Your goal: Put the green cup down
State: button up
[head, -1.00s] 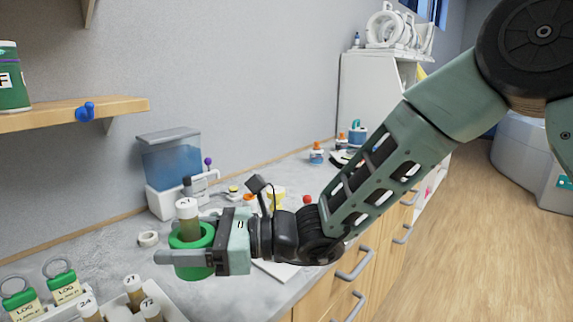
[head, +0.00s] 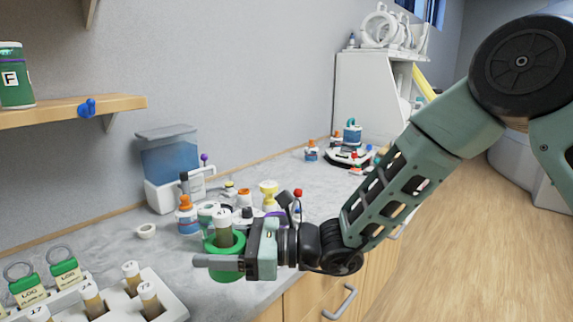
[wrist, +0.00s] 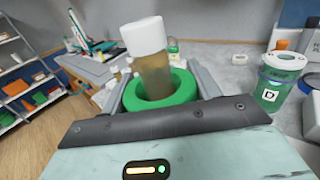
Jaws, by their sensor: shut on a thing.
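My gripper (head: 218,262) is shut on the green cup (head: 209,244), with its fingers along the cup's sides. The cup is upright and holds a white-capped vial (head: 224,230) with brownish contents, which leans a little in the wrist view. The green rim (wrist: 186,86) shows between the two fingers in the wrist view. The cup is over the front part of the grey counter (head: 185,265). I cannot tell whether its base touches the counter, as my gripper hides part of it.
Several small bottles, one with an orange cap (head: 186,215), stand close behind the cup. A white rack (head: 172,305) with capped vials is at lower left, near green LOG tags (head: 66,272). A white ring (head: 146,231) and a blue tank (head: 168,160) stand farther back.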

jog(key=w+d+f+m+t+h+b, duration=0.1)
jog(key=w+d+f+m+t+h, duration=0.25)
jog(key=d+f, duration=0.6)
jog(key=w+d+f+m+t+y, duration=0.1)
jog(key=w+d+f+m+t, duration=0.35)
jog(key=d, duration=0.75)
jog(key=s+d+f+m+t+h, duration=0.3)
jog(key=d+f+h, duration=0.4)
jog(key=d, duration=0.4)
jog(key=s+d+f+m+t+h+b, duration=0.1)
jog(key=s+d+f+m+t+h, duration=0.3)
jog(key=d, duration=0.7)
notch_tip(320, 180, down, 5)
jog(key=m+t+h, duration=0.2)
jog(key=h, duration=0.2)
jog(key=shift+s+d+f+m+t, duration=0.2)
jog(key=shift+d+m+t, duration=0.1)
jog(key=shift+m, duration=0.1)
